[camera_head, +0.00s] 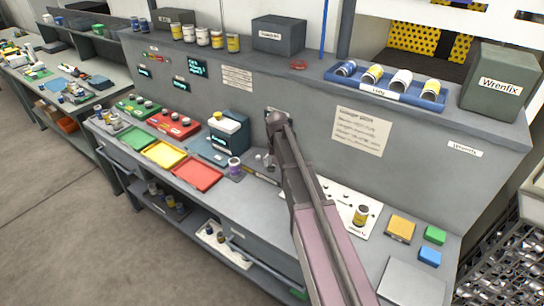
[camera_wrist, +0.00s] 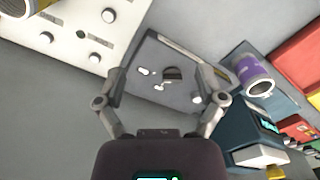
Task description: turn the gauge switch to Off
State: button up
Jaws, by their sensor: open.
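In the wrist view my gripper (camera_wrist: 165,78) is open, with its two fingers spread wide and nothing held. Between and beyond the fingertips is a grey plate (camera_wrist: 150,58) on the bench, bearing a small dark part (camera_wrist: 172,73) and several small white parts. I cannot tell for sure whether the dark part is the gauge switch, and no Off marking is readable. A white panel with several round knobs (camera_wrist: 82,30) lies at the upper left. In the head view my arm covers part of this white panel (camera_head: 345,196) and hides the gripper's fingers.
A purple-banded cylinder (camera_wrist: 253,75) stands close right of the fingers. A teal device (camera_head: 228,130) and red (camera_head: 198,175), yellow and green trays lie to the left. The bench front strip is mostly clear.

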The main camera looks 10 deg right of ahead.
notch_tip(320, 180, up, 4)
jog(key=m+p, duration=0.1)
jog(key=p, duration=0.2)
send_over(271, 165)
jog(key=shift+r, duration=0.15)
jog(key=shift+f, duration=0.2)
notch_tip(271, 165, down, 14)
jog(key=b, duration=1.3)
jog(key=shift+r+b, duration=0.25)
jog(key=shift+b, duration=0.1)
jog(key=c, duration=1.2)
